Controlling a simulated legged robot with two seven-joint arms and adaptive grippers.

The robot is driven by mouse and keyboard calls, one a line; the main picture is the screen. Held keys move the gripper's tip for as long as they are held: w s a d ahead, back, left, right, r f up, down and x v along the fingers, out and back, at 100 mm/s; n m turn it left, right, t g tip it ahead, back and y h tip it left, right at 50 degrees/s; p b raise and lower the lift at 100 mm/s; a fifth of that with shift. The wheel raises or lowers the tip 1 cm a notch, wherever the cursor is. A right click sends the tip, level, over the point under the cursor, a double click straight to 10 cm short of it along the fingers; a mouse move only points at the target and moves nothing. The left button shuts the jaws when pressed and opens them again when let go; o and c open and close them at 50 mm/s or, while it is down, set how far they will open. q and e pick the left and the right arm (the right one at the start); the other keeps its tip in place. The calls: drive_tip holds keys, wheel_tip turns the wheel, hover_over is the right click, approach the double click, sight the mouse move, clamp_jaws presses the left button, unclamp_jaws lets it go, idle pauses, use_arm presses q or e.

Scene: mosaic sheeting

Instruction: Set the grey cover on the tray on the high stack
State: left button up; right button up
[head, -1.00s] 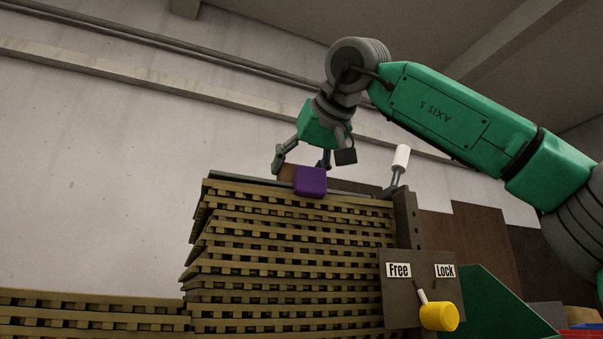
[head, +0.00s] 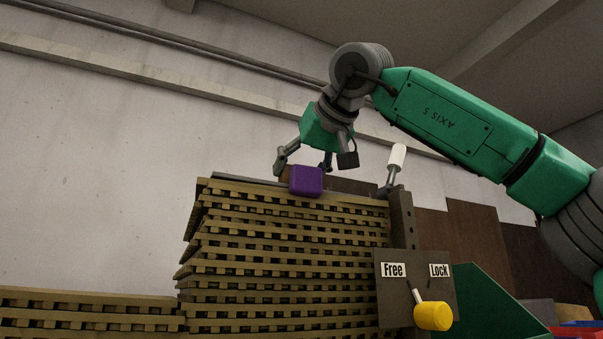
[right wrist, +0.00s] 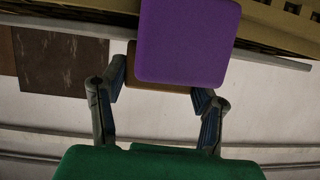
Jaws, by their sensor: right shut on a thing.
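The high stack (head: 285,245) is a tall pile of slatted brown layers. The grey cover (head: 245,179) shows only as a thin flat edge on top of it; its edge also shows in the right wrist view (right wrist: 280,61). A brown piece (right wrist: 160,78) sits between the fingers, seemingly the cover's grip. My right gripper (head: 305,168) is shut on it at the stack's top. A purple block (head: 306,181) stands in front of the gripper and hides part of the cover. The tray cannot be made out from this low angle. My left gripper is out of view.
A post (head: 403,220) with a white-handled lever (head: 396,160) stands at the stack's right. Below is a Free/Lock plate (head: 445,290) with a yellow knob (head: 433,316). A lower slatted stack (head: 90,310) lies at left. Brown panels (head: 470,230) lean behind at right.

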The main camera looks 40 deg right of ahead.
drive_tip(key=shift+f, duration=0.15)
drive_tip(key=o, duration=1.7)
drive_tip(key=shift+d, duration=0.15)
drive_tip(key=shift+d+f, duration=0.2)
drive_tip(key=shift+d, duration=0.3)
drive_tip(key=shift+d+v, duration=0.15)
drive_tip(key=shift+v, duration=2.8)
drive_tip(key=shift+d+v, duration=0.1)
drive_tip(key=shift+v, duration=2.85)
drive_tip(key=shift+s+a, duration=0.1)
drive_tip(key=shift+a, duration=0.25)
drive_tip(key=shift+d, duration=0.1)
